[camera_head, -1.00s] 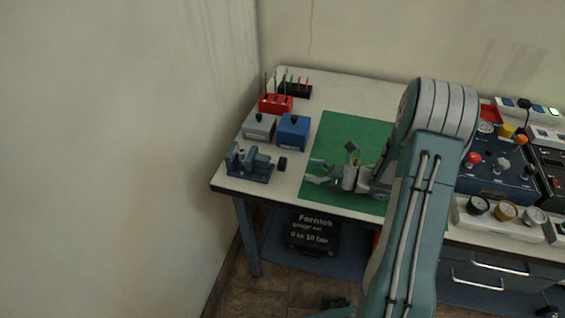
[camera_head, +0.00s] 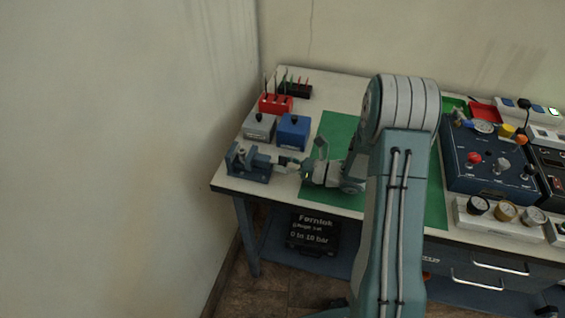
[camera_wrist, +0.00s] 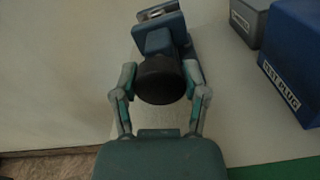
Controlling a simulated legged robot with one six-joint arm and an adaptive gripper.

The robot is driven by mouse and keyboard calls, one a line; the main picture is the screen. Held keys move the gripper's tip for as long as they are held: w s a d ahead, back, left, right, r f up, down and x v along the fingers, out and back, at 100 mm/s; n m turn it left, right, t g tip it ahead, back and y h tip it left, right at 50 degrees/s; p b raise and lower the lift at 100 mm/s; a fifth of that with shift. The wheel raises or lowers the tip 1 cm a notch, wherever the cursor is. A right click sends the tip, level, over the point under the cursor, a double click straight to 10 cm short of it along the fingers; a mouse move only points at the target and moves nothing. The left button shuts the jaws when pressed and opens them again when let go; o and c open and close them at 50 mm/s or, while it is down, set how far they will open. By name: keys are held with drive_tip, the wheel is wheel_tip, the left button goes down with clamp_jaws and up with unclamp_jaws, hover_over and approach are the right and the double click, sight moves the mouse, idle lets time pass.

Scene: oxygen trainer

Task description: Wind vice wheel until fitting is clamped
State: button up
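The blue vice (camera_head: 250,163) stands at the left front corner of the workbench. Its black round wheel (camera_wrist: 161,80) faces my gripper in the wrist view, and the blue vice body (camera_wrist: 158,40) lies behind it. My gripper (camera_wrist: 160,78) has one finger on each side of the wheel. The fingers are spread and close to the rim; firm contact does not show. Light metal shows at the vice jaws at the top edge of the wrist view, but I cannot make out the fitting there.
A grey box (camera_head: 259,126) and a blue box (camera_head: 293,131), labelled TEST PLUG in the wrist view, stand behind the vice. A red rack (camera_head: 275,103) is farther back. The green mat (camera_head: 335,130) lies right of them. A blue control panel (camera_head: 490,165) stands at the right.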

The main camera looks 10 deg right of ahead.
drive_tip(key=shift+w, duration=0.1)
idle(0.3)
drive_tip(key=m, duration=0.8)
drive_tip(key=shift+w+f+m, duration=0.1)
drive_tip(key=shift+m, duration=0.2)
drive_tip(key=m, duration=0.4)
drive_tip(key=shift+d+f, duration=0.1)
drive_tip(key=shift+f+m, duration=0.1)
drive_tip(key=shift+m, duration=2.3)
drive_tip(key=o, duration=1.1)
drive_tip(key=shift+d, duration=0.1)
drive_tip(key=shift+o, duration=0.2)
drive_tip(key=shift+d, duration=0.1)
